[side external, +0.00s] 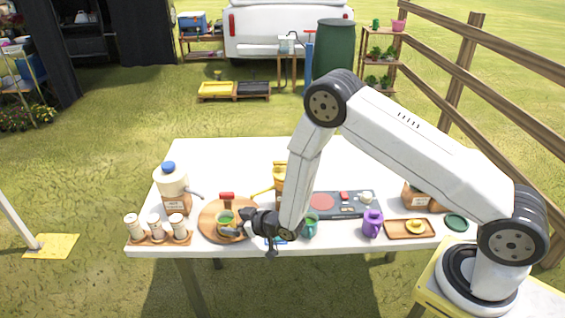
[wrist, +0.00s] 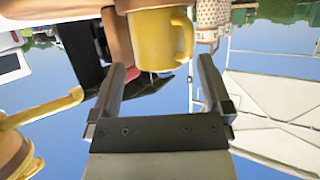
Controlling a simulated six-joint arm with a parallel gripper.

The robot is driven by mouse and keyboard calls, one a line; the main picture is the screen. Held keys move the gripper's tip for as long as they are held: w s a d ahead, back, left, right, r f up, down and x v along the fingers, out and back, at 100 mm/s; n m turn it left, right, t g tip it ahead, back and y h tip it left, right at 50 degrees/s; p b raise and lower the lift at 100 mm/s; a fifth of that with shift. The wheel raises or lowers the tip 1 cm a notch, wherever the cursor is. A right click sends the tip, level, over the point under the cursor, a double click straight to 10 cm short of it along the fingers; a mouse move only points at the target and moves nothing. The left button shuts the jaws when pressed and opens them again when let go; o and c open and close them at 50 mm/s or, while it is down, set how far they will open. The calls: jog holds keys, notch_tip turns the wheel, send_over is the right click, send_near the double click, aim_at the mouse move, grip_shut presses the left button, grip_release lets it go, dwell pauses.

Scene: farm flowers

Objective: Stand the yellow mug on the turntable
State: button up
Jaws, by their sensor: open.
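The yellow mug (wrist: 160,40) shows at the top middle of the wrist view, which is upside down, with its handle on the right. It appears upright, with its base against the brown wooden turntable (wrist: 40,8). The round turntable (side external: 207,224) lies at the left front of the table in the side view. My gripper (side external: 240,224) is low over its right part, pointing left. In the wrist view my gripper (wrist: 162,66) is open, with the mug ahead between its fingers and gaps on both sides. In the side view the mug is hard to make out behind the fingers.
Shakers (side external: 156,228) and a blue-capped jug (side external: 171,182) stand left. A yellow watering can (side external: 281,174) is behind my gripper; teal (side external: 311,227) and purple (side external: 372,224) mugs are right. The table's back is clear.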

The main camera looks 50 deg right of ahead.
jog(key=v, duration=0.8)
jog(key=shift+s+r, duration=0.1)
dwell(0.6)
jog(key=s+d+r+m+g+h, duration=0.1)
jog(key=s+d+r+g, duration=0.3)
jog(key=s, duration=0.4)
jog(key=s+d+r+m+g+h, duration=0.1)
jog(key=s+d+r+g+h, duration=0.1)
jog(key=s+r+g, duration=0.4)
jog(key=s+d+r, duration=0.1)
jog(key=s+r, duration=0.2)
jog(key=shift+d+r+m, duration=0.35)
jog(key=shift+m, duration=0.05)
